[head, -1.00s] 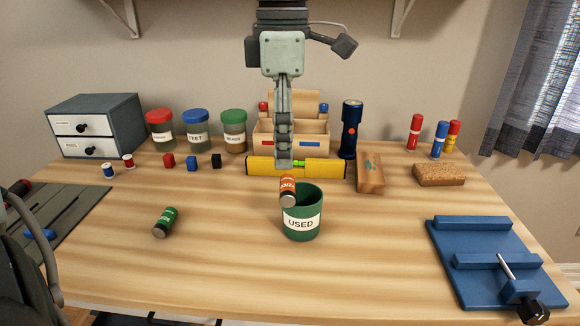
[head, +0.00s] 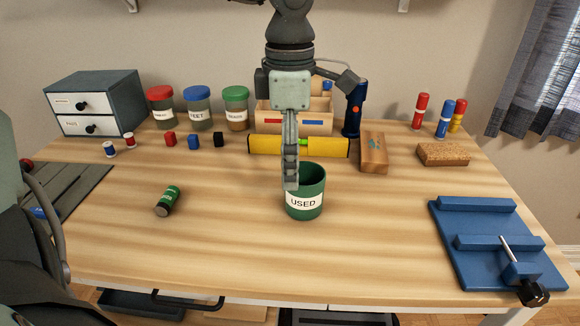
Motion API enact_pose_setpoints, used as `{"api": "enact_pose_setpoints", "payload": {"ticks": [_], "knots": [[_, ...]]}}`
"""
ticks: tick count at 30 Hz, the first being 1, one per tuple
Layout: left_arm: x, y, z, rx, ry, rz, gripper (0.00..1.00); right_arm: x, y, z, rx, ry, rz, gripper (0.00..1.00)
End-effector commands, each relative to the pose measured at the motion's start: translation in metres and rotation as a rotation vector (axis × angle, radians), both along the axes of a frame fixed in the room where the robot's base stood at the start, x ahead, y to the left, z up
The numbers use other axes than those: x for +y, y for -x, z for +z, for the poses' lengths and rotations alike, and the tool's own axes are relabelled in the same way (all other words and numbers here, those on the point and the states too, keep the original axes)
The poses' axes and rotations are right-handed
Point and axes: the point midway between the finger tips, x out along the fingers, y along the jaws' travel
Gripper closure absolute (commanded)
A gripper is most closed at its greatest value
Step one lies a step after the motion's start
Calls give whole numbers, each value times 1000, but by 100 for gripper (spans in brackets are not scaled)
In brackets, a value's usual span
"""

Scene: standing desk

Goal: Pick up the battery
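A green battery (head: 168,200) lies tilted on its side on the desk, left of centre. The dark green cup labelled USED (head: 304,203) stands upright at the centre. My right gripper (head: 291,184) points straight down, its fingers overlapping the left part of the cup's mouth. The fingers are seen edge-on, so whether they are open or shut cannot be told. The orange battery is out of sight; the fingers and cup wall hide part of the cup's inside. My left gripper is not in view; only part of my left arm shows at the left edge.
A yellow level (head: 298,146), wooden block (head: 373,153) and cork block (head: 443,154) lie behind the cup. Jars, spools and small cubes stand at the back left. A blue vise-like fixture (head: 485,278) is front right. The desk around the green battery is clear.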

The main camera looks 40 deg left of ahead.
Motion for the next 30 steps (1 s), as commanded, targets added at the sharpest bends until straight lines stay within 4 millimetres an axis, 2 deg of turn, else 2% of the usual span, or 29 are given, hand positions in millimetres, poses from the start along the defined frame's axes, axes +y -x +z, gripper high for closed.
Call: {"api": "enact_pose_setpoints", "payload": {"ticks": [2, 15, 23, 30], "knots": [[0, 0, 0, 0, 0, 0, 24, 2, -3, 1, -6, -3, 0, 0], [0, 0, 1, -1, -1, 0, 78, 6, -5, 5, -14, -10, -2, 0], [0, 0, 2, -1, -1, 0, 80, 4, -2, 3, -7, -8, -1, 0], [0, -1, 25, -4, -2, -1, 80, 2, 1, 1, 0, -1, 0, 0]]}}
